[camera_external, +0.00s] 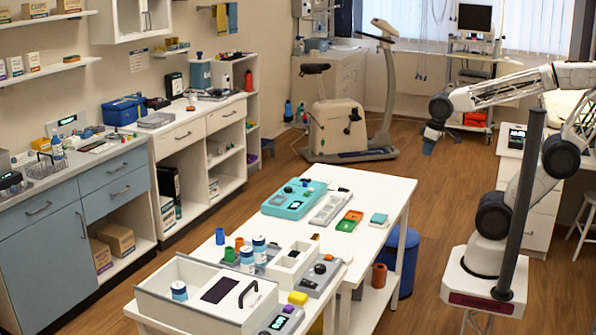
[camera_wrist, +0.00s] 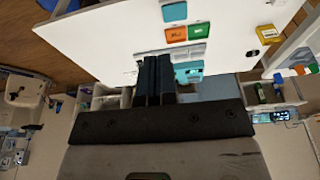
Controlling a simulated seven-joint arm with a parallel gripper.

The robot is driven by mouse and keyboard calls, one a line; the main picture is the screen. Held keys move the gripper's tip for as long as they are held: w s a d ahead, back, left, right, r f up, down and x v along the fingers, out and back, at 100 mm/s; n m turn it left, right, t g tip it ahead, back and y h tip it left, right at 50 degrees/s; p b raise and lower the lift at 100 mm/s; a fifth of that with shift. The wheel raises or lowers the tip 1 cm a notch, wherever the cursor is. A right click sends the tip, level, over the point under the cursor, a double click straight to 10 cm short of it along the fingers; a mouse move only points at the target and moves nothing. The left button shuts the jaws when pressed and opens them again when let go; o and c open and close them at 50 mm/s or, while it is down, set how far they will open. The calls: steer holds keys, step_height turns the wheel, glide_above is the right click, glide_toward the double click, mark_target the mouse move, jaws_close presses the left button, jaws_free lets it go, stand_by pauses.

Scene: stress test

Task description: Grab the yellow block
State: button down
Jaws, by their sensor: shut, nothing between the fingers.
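My gripper (camera_external: 428,146) hangs in the air beyond the table's far right side, well apart from the yellow things. In the wrist view its dark fingers (camera_wrist: 155,80) are together and empty.
An exercise bike (camera_external: 335,125) stands behind.

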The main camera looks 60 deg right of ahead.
steer(key=c, duration=1.8)
jaws_free()
steer(key=o, duration=0.9)
